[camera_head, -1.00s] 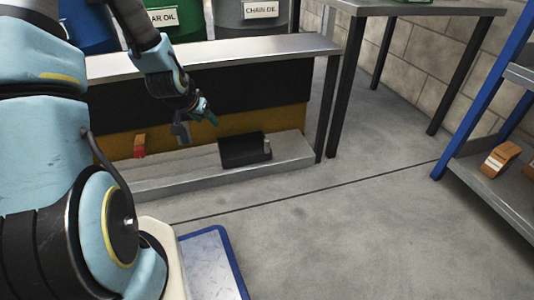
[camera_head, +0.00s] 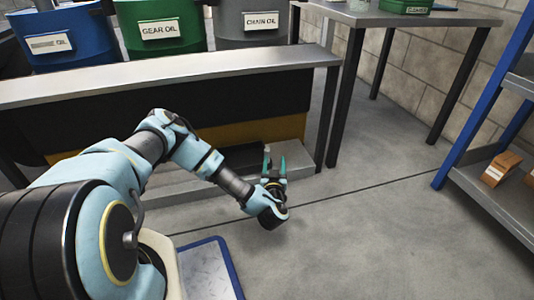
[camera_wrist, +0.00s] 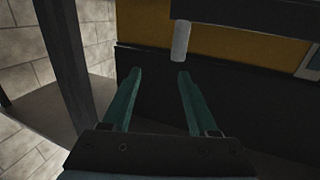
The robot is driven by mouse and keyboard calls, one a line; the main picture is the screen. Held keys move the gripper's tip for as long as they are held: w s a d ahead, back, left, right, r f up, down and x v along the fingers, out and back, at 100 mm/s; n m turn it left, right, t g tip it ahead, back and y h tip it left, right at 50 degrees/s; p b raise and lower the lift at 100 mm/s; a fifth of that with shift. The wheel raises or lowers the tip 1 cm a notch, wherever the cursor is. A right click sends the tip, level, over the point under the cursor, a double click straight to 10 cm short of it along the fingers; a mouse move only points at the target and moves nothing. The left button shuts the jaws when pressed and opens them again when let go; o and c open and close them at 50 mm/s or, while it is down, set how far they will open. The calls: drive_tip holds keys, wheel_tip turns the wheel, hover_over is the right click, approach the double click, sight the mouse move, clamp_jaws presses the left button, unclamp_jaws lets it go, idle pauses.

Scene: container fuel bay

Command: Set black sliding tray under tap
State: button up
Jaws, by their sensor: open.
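The black sliding tray (camera_head: 241,158) sits on the low grey ledge, partly hidden behind my arm and gripper in the head view. My gripper (camera_head: 275,152) is open and empty, with its green fingers pointing toward the tray's right end. In the wrist view, which appears upside down, the tray is a dark bar (camera_wrist: 245,20) with a pale grey post (camera_wrist: 181,40) attached. The post is just beyond the tips of my gripper (camera_wrist: 160,72), closer to the right-hand finger. I cannot tell whether they touch. The tap is hidden in the current views.
Blue (camera_head: 55,42), green (camera_head: 160,28) and grey drums (camera_head: 250,20) stand behind the metal bench (camera_head: 180,64). A table (camera_head: 410,15) and its legs stand right of the ledge. A blue-framed shelf (camera_head: 480,100) is at far right. The floor (camera_head: 370,220) between is clear.

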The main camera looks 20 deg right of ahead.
sight(267, 153)
drive_tip(key=w+y+b, duration=0.1)
drive_tip(key=w, duration=0.1)
drive_tip(key=w+f+n+t+y+b, duration=0.1)
drive_tip(key=w+b, duration=0.1)
drive_tip(key=w+f+n+b, duration=0.1)
drive_tip(key=w+b, duration=0.1)
drive_tip(key=w, duration=0.1)
drive_tip(key=shift+w+d+f+t+y, duration=0.1)
drive_tip(key=shift+d+f+t+y, duration=0.05)
drive_tip(key=shift+d+t+y, duration=0.2)
drive_tip(key=shift+w, duration=0.55)
drive_tip(key=shift+c, duration=0.4)
clamp_jaws()
idle(0.6)
